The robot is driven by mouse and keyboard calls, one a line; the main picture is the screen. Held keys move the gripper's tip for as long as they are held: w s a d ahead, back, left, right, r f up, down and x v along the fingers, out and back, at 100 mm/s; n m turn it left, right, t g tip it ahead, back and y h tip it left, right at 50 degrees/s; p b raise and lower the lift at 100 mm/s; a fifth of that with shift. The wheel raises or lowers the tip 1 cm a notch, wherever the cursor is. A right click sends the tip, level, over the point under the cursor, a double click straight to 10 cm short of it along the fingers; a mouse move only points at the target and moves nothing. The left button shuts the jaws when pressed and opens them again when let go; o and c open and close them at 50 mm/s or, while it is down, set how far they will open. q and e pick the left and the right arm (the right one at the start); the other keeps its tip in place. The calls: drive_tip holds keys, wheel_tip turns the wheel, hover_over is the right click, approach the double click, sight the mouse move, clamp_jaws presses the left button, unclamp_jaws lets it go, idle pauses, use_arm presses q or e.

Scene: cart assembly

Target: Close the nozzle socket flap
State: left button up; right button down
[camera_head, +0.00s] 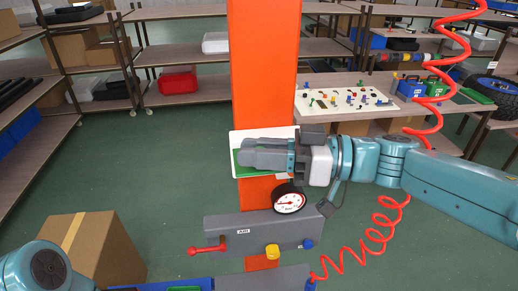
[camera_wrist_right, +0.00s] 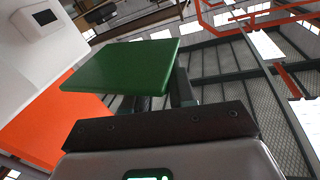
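A flat green flap (camera_wrist_right: 120,68) stands out beside a white panel (camera_wrist_right: 50,30) in the right wrist view. In the head view the white panel (camera_head: 240,138) is on the orange pillar, and a green strip of the flap (camera_head: 237,160) shows beside my right gripper (camera_head: 250,156). The gripper lies across the panel, pointing left. In the wrist view its dark fingers (camera_wrist_right: 165,100) are partly covered by the flap. I cannot tell whether they touch it or how far apart they are. My left arm shows at the bottom left; its gripper is out of view.
The orange pillar (camera_head: 263,60) stands in the middle. Below the panel are a round gauge (camera_head: 289,198) and a grey air box (camera_head: 238,228) with a red lever (camera_head: 207,249). A red coiled hose (camera_head: 375,235) hangs at right. A cardboard box (camera_head: 100,245) stands lower left.

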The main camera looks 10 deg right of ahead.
drive_tip(key=shift+s+f+n+b, duration=0.15)
drive_tip(key=shift+f+n+b, duration=0.3)
drive_tip(key=shift+b, duration=0.35)
drive_tip(key=shift+s+f+n+y+b, duration=0.25)
drive_tip(key=shift+f+n+y+b, duration=0.15)
drive_tip(key=shift+f+n+b, duration=1)
drive_tip(key=shift+s+f+n+y+b, duration=0.25)
drive_tip(key=shift+f+n+y+b, duration=0.25)
drive_tip(key=shift+n+b, duration=1)
drive_tip(key=shift+f+m+b, duration=0.2)
drive_tip(key=shift+m+b, duration=0.25)
drive_tip(key=c, duration=1)
unclamp_jaws()
drive_tip(key=shift+s+d+r, duration=0.1)
drive_tip(key=shift+d, duration=0.05)
